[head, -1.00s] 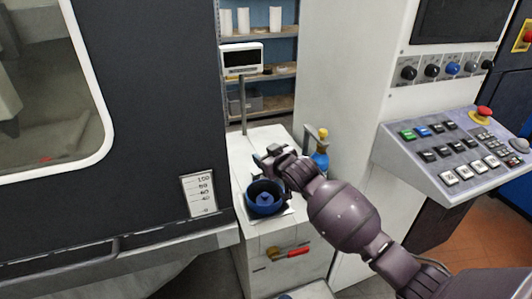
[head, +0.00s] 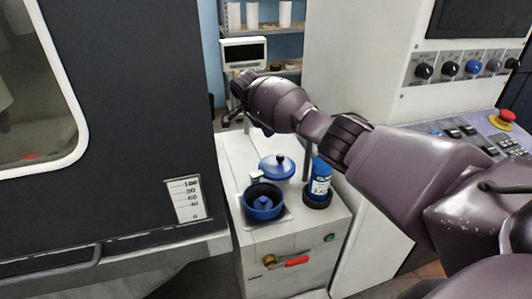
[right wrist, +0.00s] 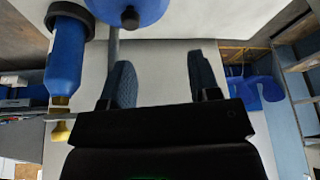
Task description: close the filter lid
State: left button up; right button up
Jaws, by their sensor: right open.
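The blue filter housing (head: 259,214) is a round open cup with a blue centre piece, on a white plate on the white cabinet top. The filter lid (head: 274,172), a blue disc with a knob, is just behind and right of the housing, not over its mouth. A round blue part, likely the lid, shows at the top edge of the right wrist view (right wrist: 145,8). My right gripper (head: 232,120) is above and behind the lid, apart from it. In the right wrist view its two fingers (right wrist: 162,82) are spread with nothing between them. My left gripper is out of view.
A blue bottle (head: 320,178) stands in a black ring right of the lid; it also shows in the wrist view (right wrist: 65,62). A post with a white display (head: 243,53) stands behind. A dark machine wall is left, a control panel right.

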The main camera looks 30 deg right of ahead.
aim_at(280, 155)
jog(key=s+d+f+m, duration=0.1)
jog(key=f, duration=0.2)
jog(key=s+d+f+m+g+b, duration=0.1)
jog(key=f+m, duration=0.1)
jog(key=f, duration=0.1)
jog(key=s+d+f+m+b, duration=0.1)
jog(key=s+f, duration=0.1)
jog(key=f, duration=0.2)
jog(key=shift+d+m+g, duration=0.3)
jog(key=shift+d+g, duration=0.1)
grip_shut()
